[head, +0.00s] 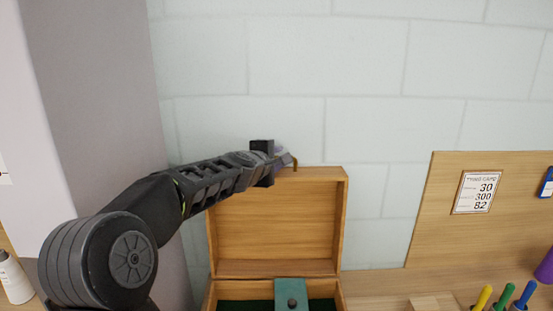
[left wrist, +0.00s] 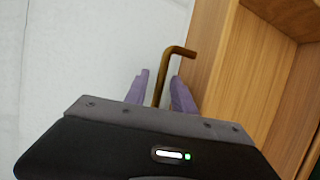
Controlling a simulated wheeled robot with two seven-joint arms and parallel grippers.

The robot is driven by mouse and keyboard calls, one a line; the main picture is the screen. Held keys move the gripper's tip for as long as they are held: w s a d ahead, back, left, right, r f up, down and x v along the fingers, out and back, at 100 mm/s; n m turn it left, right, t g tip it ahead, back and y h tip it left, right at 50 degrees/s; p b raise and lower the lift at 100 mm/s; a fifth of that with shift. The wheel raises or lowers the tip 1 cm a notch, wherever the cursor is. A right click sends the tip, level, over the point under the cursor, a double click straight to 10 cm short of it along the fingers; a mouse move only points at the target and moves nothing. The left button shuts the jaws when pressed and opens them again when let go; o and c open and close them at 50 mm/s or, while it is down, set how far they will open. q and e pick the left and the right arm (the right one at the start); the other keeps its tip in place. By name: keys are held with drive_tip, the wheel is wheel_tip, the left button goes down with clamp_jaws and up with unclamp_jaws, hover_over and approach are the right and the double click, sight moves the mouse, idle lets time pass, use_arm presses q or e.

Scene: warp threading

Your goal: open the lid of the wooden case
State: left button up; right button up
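The wooden case (head: 228,294) stands at the lower middle of the head view, with a dark green interior partly in view. Its lid (head: 290,225) stands upright at the back, inner face showing. The lid also shows in the left wrist view (left wrist: 235,75). A bent brass handle (left wrist: 178,50) sticks out at the lid's edge; its tip shows in the head view (head: 295,165). My left gripper (head: 287,158) is at the lid's top edge. In the left wrist view its purple fingers (left wrist: 160,86) are apart, on either side of the handle, with visible gaps. My right gripper is not in view.
A green block with a dark knob (head: 290,291) is at the case's front. To the right are a wooden board (head: 425,225) with a card (head: 477,192), a small wooden block (head: 433,303) and several coloured pens (head: 505,296). A white bottle (head: 14,280) stands far left.

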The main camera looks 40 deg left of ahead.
use_arm(q)
clamp_jaws()
idle(1.2)
